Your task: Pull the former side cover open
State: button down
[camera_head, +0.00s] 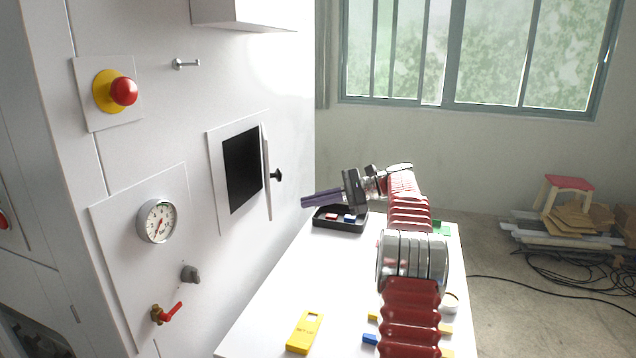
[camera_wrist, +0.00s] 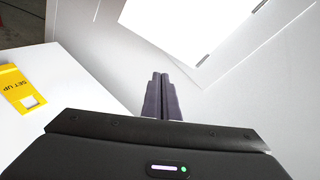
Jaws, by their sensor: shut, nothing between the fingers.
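The former side cover (camera_head: 267,172) is a thin white door on the white machine wall. It stands out from the wall, seen nearly edge-on, at the right side of a black opening (camera_head: 240,168). Its black knob (camera_head: 277,174) points right. My gripper (camera_head: 304,201) has long purple-grey fingers, shut and empty, pointing left toward the wall. It is right of and lower than the knob in the picture, apart from it. In the wrist view the closed fingers (camera_wrist: 163,97) point at the wall, below a bright white panel (camera_wrist: 165,25) with dark fittings; the knob is not visible there.
A white table (camera_head: 290,285) below bears a black tray (camera_head: 340,224) with small blocks and a yellow SET UP tag (camera_head: 304,332). The wall carries a red stop button (camera_head: 123,91), a gauge (camera_head: 157,221), a red-handled valve (camera_head: 166,313) and a small peg (camera_head: 186,64).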

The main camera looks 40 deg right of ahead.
jog(key=s+a+f+n+g+h, duration=0.55)
jog(key=a+f, duration=0.35)
jog(key=a, duration=0.4)
jog(key=s+a+r+n+t+h, duration=0.1)
jog(key=s+a+n+h, duration=0.5)
jog(key=s+a+n, duration=0.9)
jog(key=s+a, duration=1)
jog(key=s, duration=0.3)
jog(key=shift+s+a+r+t, duration=0.2)
jog(key=shift+a+r+t, duration=0.1)
jog(key=shift+r+t, duration=0.05)
